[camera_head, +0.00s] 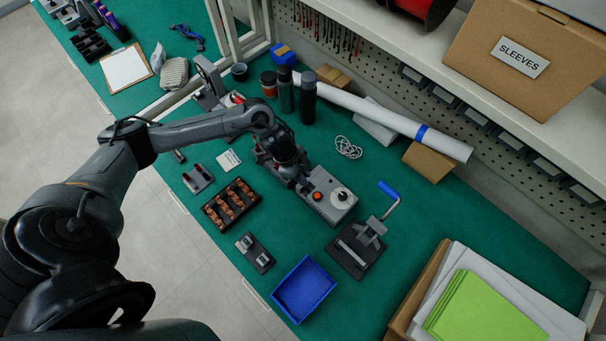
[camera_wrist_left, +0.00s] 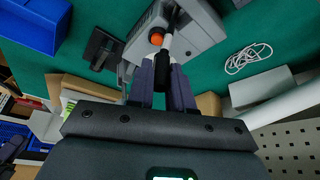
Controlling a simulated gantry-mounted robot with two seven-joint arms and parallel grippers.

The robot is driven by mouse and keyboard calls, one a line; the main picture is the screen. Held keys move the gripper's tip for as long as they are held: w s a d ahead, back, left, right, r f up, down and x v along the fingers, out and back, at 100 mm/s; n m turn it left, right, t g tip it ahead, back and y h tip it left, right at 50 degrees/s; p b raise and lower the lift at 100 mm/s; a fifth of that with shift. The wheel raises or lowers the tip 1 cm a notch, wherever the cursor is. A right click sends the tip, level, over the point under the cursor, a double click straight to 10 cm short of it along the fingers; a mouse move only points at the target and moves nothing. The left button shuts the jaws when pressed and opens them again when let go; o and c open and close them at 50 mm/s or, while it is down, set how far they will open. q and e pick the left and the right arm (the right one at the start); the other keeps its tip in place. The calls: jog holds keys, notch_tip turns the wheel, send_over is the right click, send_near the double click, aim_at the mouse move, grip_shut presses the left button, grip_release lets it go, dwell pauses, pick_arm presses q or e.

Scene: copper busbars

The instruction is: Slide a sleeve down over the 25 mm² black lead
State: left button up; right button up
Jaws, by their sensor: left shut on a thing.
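My left gripper (camera_head: 303,186) reaches down beside a grey box-shaped device with an orange button (camera_head: 328,197). In the left wrist view, the gripper (camera_wrist_left: 163,82) is shut on a small black piece (camera_wrist_left: 163,70); I cannot tell whether it is a sleeve or the lead. A white tube-like part (camera_wrist_left: 166,46) shows just past the fingertips, with a dark stem beyond it, in front of the grey device (camera_wrist_left: 197,28). I cannot tell whether these parts touch. In the head view, the held piece is too small to make out. My right gripper is not in view.
A dark tray of copper pieces (camera_head: 213,215), a small black holder (camera_head: 255,252), a blue bin (camera_head: 304,289) and a blue-handled lever tool (camera_head: 371,232) stand nearby. A SLEEVES box (camera_head: 480,45) sits on the shelf.

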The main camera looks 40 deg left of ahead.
pick_arm(q)
jog(key=shift+f, duration=0.6)
jog(key=shift+f, duration=0.1)
dwell(0.8)
jog(key=o, duration=0.7)
jog(key=shift+p, duration=0.3)
jog(key=shift+r+p, duration=1.55)
jog(key=shift+p, duration=0.15)
